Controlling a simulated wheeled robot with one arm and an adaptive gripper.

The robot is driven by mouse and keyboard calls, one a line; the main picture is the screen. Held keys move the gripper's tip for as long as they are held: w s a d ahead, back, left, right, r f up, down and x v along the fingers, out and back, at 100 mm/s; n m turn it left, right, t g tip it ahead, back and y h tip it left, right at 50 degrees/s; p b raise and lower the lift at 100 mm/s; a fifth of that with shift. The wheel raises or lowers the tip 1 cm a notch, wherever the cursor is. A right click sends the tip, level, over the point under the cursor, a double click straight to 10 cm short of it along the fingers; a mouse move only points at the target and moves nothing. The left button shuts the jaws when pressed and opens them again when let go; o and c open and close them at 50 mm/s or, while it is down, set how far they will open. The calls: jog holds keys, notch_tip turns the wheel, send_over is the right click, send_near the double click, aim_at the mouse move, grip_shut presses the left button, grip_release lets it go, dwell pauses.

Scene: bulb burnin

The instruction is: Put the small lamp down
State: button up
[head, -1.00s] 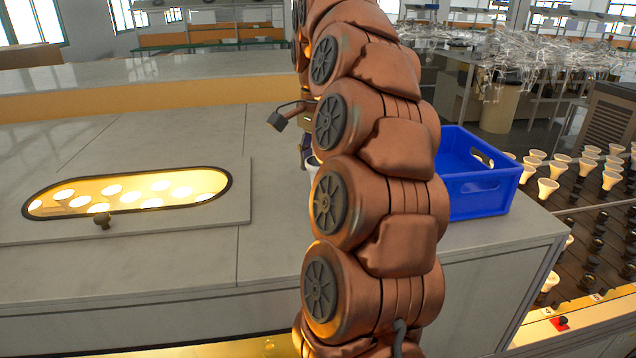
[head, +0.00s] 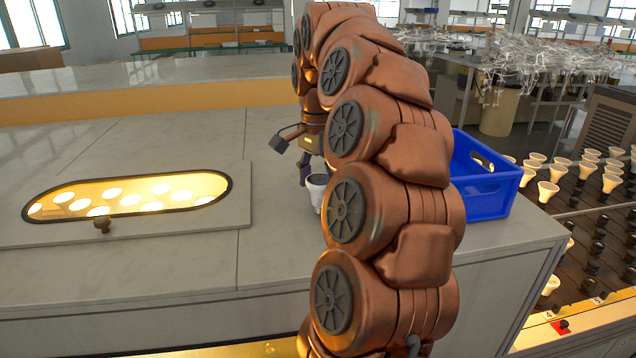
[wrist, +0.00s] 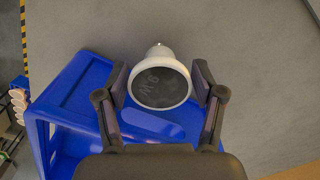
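The small lamp (head: 318,190) is a white, cone-shaped bulb with a dark grey face bearing faint marking. In the wrist view the lamp (wrist: 160,88) sits between the two fingers of my gripper (wrist: 161,80), with its face toward the camera and its narrow base pointing away. The fingers lie against its rim on both sides. In the head view my gripper (head: 310,168) is over the grey bench top, with the lamp below the fingers, base down. My arm partly hides it. I cannot tell whether the base touches the bench.
A blue crate (head: 482,196) stands on the bench, right of my arm; it also shows in the wrist view (wrist: 75,92). A lit oval window (head: 130,195) with several glowing lamps is at left. A rack of several white lamps (head: 548,190) is at right.

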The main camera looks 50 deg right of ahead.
jog(key=shift+o, duration=1)
jog(key=shift+w+r+b, duration=0.1)
jog(key=shift+r+b, duration=0.2)
jog(key=shift+r, duration=1.05)
notch_tip(320, 180, up, 5)
jog(key=p, duration=0.5)
jog(key=shift+r, duration=0.1)
